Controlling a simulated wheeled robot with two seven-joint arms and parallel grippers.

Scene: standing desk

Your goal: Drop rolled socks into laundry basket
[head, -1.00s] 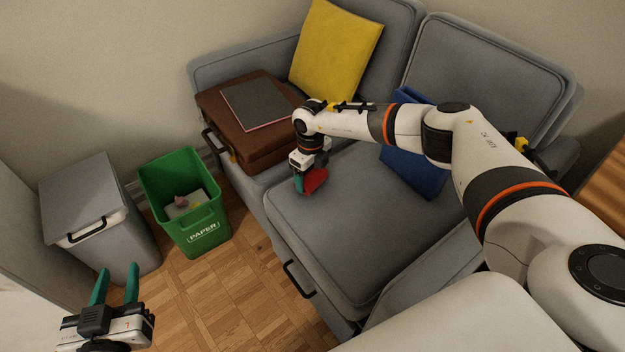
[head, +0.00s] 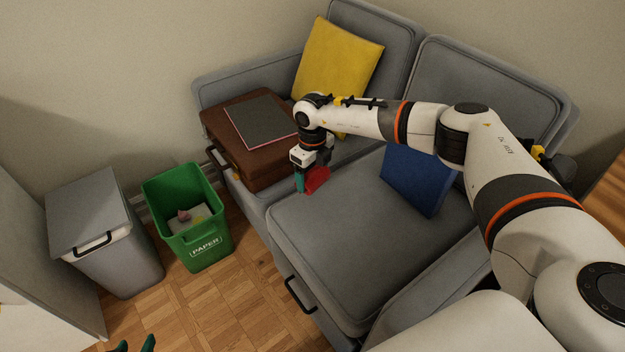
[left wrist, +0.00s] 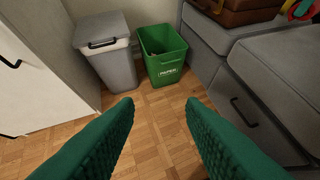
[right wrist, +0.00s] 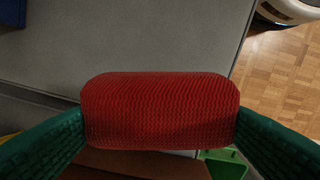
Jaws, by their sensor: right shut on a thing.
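A red rolled pair of socks (head: 317,180) is in my right gripper (head: 309,184), above the grey sofa seat. In the right wrist view the red roll (right wrist: 160,105) lies sideways between the two green fingers, which press on its ends. My left gripper (head: 135,346) barely shows at the bottom edge of the head view. In the left wrist view its fingers (left wrist: 158,108) are wide apart and empty, above the floor. A grey lidded bin (head: 112,245) and a green bin marked PAPER (head: 190,235) stand left of the sofa. I cannot tell which container is the laundry basket.
A brown suitcase (head: 235,165) with a dark folder (head: 260,122) on top lies on the sofa (head: 350,245). A yellow cushion (head: 335,65) and a blue cushion (head: 420,182) rest there too. The green bin has something pale and pinkish inside. Wooden floor before the bins is clear.

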